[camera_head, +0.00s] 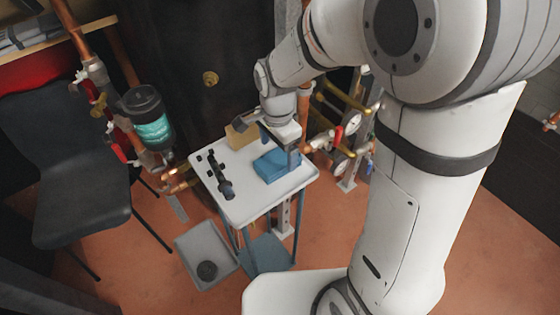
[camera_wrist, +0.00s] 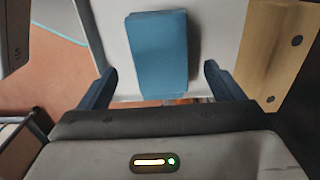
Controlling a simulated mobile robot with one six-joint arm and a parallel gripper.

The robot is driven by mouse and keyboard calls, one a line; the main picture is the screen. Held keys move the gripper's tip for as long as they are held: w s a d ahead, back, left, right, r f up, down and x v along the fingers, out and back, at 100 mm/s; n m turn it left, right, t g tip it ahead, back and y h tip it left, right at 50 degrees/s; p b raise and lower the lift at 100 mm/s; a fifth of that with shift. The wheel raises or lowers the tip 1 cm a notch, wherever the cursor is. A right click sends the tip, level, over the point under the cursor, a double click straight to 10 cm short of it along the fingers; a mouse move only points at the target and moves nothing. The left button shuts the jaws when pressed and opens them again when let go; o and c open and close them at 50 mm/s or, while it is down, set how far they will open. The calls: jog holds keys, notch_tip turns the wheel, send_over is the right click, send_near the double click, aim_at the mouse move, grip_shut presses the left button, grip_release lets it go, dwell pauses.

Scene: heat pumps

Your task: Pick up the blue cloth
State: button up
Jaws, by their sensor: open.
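The blue cloth (camera_head: 276,166) lies folded in a flat block on the white top of a small cart (camera_head: 243,205), toward its right side. In the wrist view the cloth (camera_wrist: 158,52) is ahead of my gripper and lies across the gap between the fingers. My gripper (camera_wrist: 165,82) is open, with one dark blue finger on each side. In the head view my gripper (camera_head: 281,150) is over the cloth's back right part. I cannot tell the exact height between the fingers and the cloth.
A dark tool (camera_head: 225,186) and several small black pieces lie on the cart's left half. A tan box (camera_head: 241,134) stands at its back edge. Pipes with gauges (camera_head: 343,150) are close behind right. A grey tray (camera_head: 206,256) is on the floor; a dark chair (camera_head: 75,170) stands left.

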aim_at(278, 158)
notch_tip(278, 158, down, 4)
jog(key=shift+w+f+b, duration=0.1)
jog(key=shift+b, duration=0.2)
jog(key=shift+c, duration=0.5)
jog(key=c, duration=1)
jog(key=shift+o, duration=0.2)
notch_tip(278, 158, up, 10)
jog(key=shift+r+p, duration=0.1)
jog(key=shift+p, duration=0.85)
